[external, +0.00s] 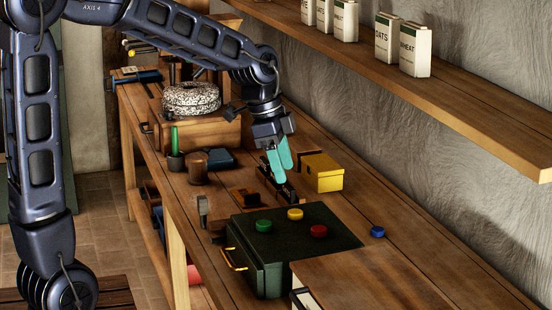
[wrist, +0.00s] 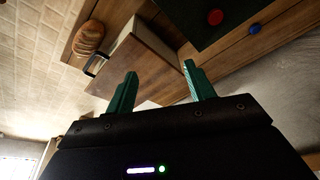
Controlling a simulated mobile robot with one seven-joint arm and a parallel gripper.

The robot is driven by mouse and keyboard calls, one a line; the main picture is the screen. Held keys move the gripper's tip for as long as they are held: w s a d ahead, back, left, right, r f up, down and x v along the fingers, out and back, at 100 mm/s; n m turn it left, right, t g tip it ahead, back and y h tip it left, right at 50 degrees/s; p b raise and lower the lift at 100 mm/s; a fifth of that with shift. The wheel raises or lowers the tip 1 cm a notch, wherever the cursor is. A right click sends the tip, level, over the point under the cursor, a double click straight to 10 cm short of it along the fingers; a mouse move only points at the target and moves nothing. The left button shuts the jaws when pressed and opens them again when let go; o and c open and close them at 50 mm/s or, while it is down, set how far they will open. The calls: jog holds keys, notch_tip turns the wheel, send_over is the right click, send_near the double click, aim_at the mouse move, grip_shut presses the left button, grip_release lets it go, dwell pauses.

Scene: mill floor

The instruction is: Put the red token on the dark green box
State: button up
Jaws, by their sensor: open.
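The dark green box (external: 283,262) stands on the workbench with a yellow handle on its front. The red token (external: 318,231) lies on its flat top, toward the right. It also shows in the wrist view as the red token (wrist: 215,17) on the dark box top (wrist: 193,9). A green token (external: 263,226) and a yellow token (external: 295,214) lie on the same top. My gripper (external: 282,172) is above the bench, behind the box and apart from it. In the wrist view my gripper's (wrist: 158,78) teal fingers are spread with nothing between them.
A blue token (external: 377,231) lies on the bench right of the box. A yellow box (external: 322,173) stands just right of my gripper. A wooden-topped case (external: 365,280) is in front. A millstone (external: 191,97) is at the back; a shelf (external: 440,90) overhangs the right.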

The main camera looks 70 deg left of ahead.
jog(key=s+d+r+n, duration=0.1)
jog(key=s+d, duration=0.3)
jog(key=s, duration=0.4)
jog(key=s+d+r+n+t+y, duration=0.1)
jog(key=s+d+n, duration=0.2)
jog(key=s, duration=0.6)
jog(key=s+d+r+n, duration=0.1)
jog(key=s+d+n, duration=0.1)
jog(key=s+d, duration=0.3)
jog(key=s, duration=0.3)
jog(key=shift+s+d+r+t+y, duration=0.2)
jog(key=shift+r+t+y, duration=0.1)
jog(key=shift+r+t, duration=0.1)
